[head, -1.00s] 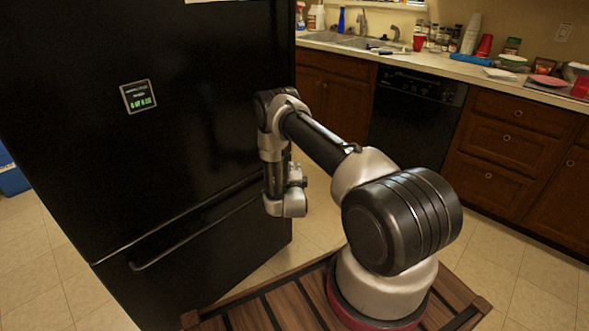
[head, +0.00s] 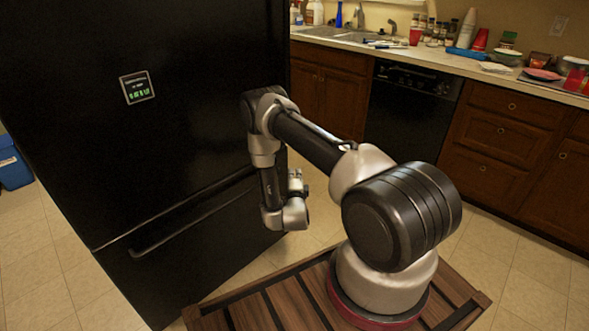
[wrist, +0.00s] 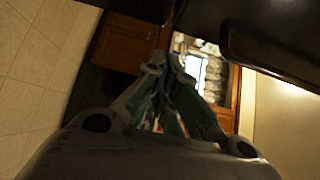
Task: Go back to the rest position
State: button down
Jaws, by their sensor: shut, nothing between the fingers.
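My gripper (wrist: 167,65) shows in the wrist view with its two fingers drawn together at the tips and nothing visible between them. In the head view my arm is folded, with its elbow raised to the left and its forearm hanging down in front of the black fridge. The wrist is low, beside the lower part of the fridge. The fingers cannot be made out in the head view.
The black fridge (head: 130,150) stands close on the left, with a drawer handle (head: 190,225). The cluttered counter (head: 420,55) with a sink runs along the back, above a dishwasher (head: 408,115) and wooden cabinets. Tiled floor (head: 530,270) lies clear at right.

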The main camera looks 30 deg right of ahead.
jog(key=shift+s+a, duration=0.2)
jog(key=shift+s, duration=0.15)
jog(key=s+a+f+n+g+y, duration=0.1)
jog(key=s+f+n+g+y, duration=0.15)
jog(key=f, duration=0.35)
jog(key=s+f+n+g+y, duration=0.1)
jog(key=s+f+n+g, duration=0.15)
jog(key=f, duration=0.35)
jog(key=s+a+n+g+y, duration=0.3)
jog(key=s+a+n+g, duration=0.2)
jog(key=n+g, duration=0.1)
jog(key=s+a+r+n+g+y, duration=0.1)
jog(key=s+a+r+n+g, duration=0.3)
jog(key=r, duration=1)
jog(key=s+r+n+g+y, duration=0.2)
jog(key=s+r+n, duration=0.35)
jog(key=r, duration=0.75)
jog(key=s+d+r+n+t, duration=0.1)
jog(key=s+r, duration=0.5)
jog(key=r, duration=0.4)
jog(key=s+d+r+n+t+h, duration=0.1)
jog(key=s+r+t, duration=0.1)
jog(key=s+r, duration=0.4)
jog(key=s+d+r+n+t, duration=0.1)
jog(key=s+r, duration=0.5)
jog(key=r, duration=0.8)
jog(key=shift+t, duration=0.7)
